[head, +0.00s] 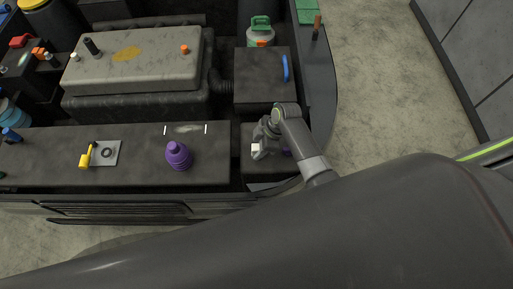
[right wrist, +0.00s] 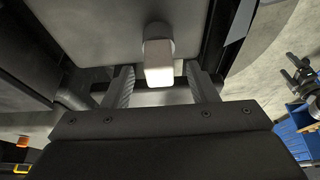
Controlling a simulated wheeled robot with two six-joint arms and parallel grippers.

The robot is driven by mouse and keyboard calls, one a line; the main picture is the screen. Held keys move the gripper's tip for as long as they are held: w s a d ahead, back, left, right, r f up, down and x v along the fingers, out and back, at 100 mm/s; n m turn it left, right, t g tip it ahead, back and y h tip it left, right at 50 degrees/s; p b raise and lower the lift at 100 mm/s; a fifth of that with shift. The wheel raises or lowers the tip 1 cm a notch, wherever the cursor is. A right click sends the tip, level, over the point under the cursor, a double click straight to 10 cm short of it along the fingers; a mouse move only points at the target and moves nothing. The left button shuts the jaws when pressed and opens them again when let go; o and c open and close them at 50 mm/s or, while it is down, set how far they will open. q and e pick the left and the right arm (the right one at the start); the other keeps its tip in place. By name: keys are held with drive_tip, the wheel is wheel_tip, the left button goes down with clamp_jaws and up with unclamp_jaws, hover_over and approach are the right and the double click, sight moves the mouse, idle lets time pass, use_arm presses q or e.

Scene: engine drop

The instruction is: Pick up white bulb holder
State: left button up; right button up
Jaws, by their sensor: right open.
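The white bulb holder (head: 256,148) shows in the head view at the right front of the engine bay, close to the right gripper. In the right wrist view the white bulb holder (right wrist: 159,62) is a pale block on a grey round base, standing out from a dark panel. My right gripper (right wrist: 160,82) is open, with one finger on each side of the holder and gaps between. In the head view my right gripper (head: 263,140) partly hides the area around the holder. My left gripper is not in view.
A purple bottle-shaped part (head: 178,156) stands on the front panel left of the right gripper. A grey plate with a yellow handle (head: 86,160) lies farther left. A dark box with a blue handle (head: 285,68) is behind the gripper. Concrete floor (head: 375,90) lies clear at the right.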

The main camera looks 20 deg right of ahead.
sight(256, 147)
drive_tip(key=shift+x, duration=1)
drive_tip(key=c, duration=1.1)
drive_tip(key=shift+r, duration=0.1)
wheel_tip(256, 147, up, 9)
drive_tip(key=shift+r+b, duration=0.15)
drive_tip(key=shift+b, duration=0.3)
drive_tip(key=shift+r, duration=0.3)
